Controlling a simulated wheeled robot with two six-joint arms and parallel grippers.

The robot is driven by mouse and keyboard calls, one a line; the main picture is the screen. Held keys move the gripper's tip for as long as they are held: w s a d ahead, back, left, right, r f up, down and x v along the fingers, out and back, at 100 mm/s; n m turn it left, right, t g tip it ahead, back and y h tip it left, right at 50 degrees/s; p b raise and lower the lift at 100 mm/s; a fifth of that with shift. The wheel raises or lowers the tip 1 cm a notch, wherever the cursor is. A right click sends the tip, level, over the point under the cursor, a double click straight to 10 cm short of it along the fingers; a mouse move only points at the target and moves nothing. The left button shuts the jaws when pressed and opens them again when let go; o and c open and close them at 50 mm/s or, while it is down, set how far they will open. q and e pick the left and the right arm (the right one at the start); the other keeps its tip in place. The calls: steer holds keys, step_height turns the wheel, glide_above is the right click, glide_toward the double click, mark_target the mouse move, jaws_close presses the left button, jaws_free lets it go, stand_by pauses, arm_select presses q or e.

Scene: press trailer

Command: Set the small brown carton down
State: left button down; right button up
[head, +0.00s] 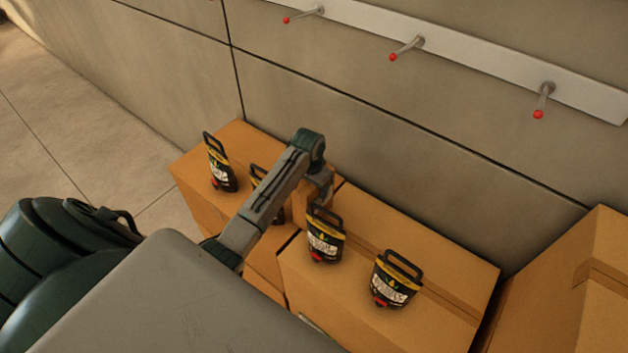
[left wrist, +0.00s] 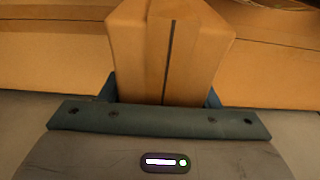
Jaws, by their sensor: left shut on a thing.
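The small brown carton (left wrist: 135,50) is held between the fingers of my left gripper (left wrist: 160,92) in the left wrist view. It has a dark stripe down its near face and fills the space between the fingers. In the head view my left arm reaches over the large cardboard boxes, and part of the small carton (head: 300,204) shows below the wrist, between the black bottles. Its lower end is hidden, so I cannot tell whether it touches a box. My right gripper is not in view.
Two large cardboard boxes (head: 440,285) stand against the wall. Several black handled bottles with yellow bands (head: 325,235) stand on them, close to my arm. Another large box (head: 590,290) is at the right. A rail with red-tipped pegs (head: 405,47) runs along the wall above.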

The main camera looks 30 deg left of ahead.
arm_select(q)
steer(key=shift+w, duration=0.1)
steer(key=shift+c, duration=2.4)
jaws_free()
